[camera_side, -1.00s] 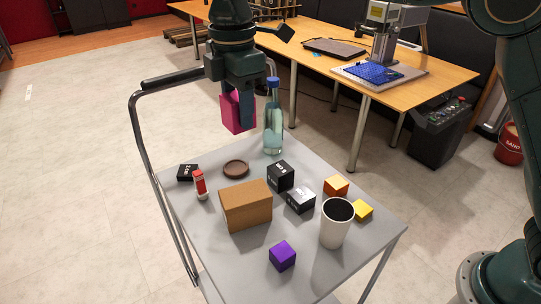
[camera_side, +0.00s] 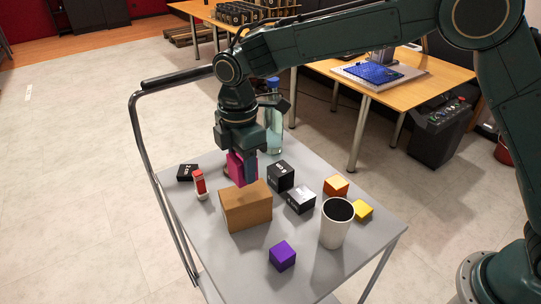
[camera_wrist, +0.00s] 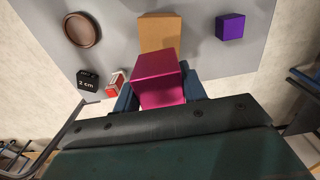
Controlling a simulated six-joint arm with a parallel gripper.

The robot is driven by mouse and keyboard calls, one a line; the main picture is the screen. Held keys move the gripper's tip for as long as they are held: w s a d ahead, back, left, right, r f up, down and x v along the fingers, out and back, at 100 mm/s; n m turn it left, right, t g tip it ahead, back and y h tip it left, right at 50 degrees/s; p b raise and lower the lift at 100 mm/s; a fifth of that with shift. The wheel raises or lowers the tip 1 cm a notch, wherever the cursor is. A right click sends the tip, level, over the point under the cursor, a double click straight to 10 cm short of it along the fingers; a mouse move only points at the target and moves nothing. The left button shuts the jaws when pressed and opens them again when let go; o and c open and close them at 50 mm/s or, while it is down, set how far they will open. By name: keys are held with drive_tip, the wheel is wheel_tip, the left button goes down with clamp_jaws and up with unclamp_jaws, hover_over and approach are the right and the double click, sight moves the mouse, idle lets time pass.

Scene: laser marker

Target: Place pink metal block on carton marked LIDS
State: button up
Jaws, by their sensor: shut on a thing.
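The pink metal block (camera_side: 236,168) is held between the fingers of my gripper (camera_side: 243,175), just behind the brown carton in the side view. It also shows large in the wrist view (camera_wrist: 160,80), with blue fingers on both sides. The brown carton (camera_side: 246,208) sits on the grey cart top; it also shows in the wrist view (camera_wrist: 160,32), just beyond the block. No LIDS lettering is visible on its shown faces. I cannot tell whether the block is over the carton's edge.
A clear bottle (camera_side: 275,140) stands behind my gripper. A brown dish (camera_wrist: 82,30) lies nearby.

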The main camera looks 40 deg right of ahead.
drive_tip(key=shift+f, duration=2.1)
drive_tip(key=shift+f, duration=0.15)
drive_tip(key=o, duration=1.2)
wheel_tip(320, 180, up, 12)
drive_tip(key=shift+r, duration=0.15)
drive_tip(key=shift+d, duration=0.1)
